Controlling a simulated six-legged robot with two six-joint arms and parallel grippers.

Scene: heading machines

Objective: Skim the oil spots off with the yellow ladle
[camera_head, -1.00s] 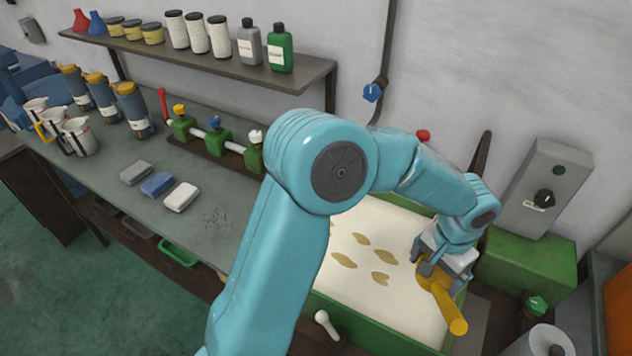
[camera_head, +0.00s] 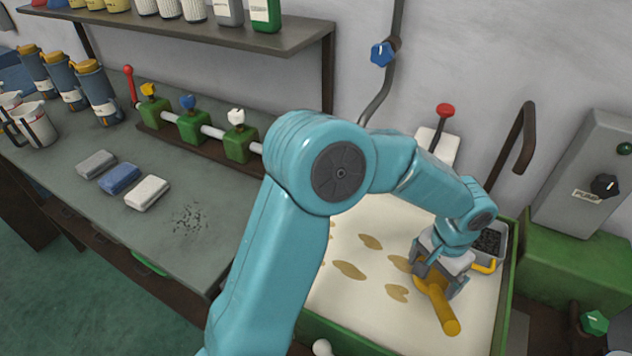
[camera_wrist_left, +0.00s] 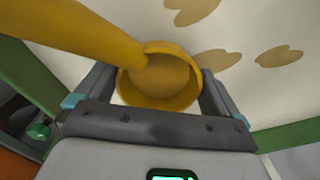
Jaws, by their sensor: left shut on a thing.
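My left gripper (camera_head: 436,280) is shut on the yellow ladle (camera_head: 438,304), over the right part of a green-walled tank (camera_head: 350,338) of pale, milky liquid. In the left wrist view the ladle's round cup (camera_wrist_left: 160,85) sits between the two fingers, and its handle (camera_wrist_left: 75,32) runs to the upper left. Whether the cup touches the liquid I cannot tell. Several tan oil spots (camera_head: 349,270) lie on the liquid to the left of the ladle. Oil spots (camera_wrist_left: 216,60) also show just beyond the cup in the wrist view. My right gripper is not in view.
A metal basket with dark contents (camera_head: 490,242) and a yellow handle sits at the tank's right edge. A grey pump box (camera_head: 588,175) stands at the right. The workbench (camera_head: 180,255) at the left holds three blocks, valves and jugs. A shelf (camera_head: 200,38) hangs above.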

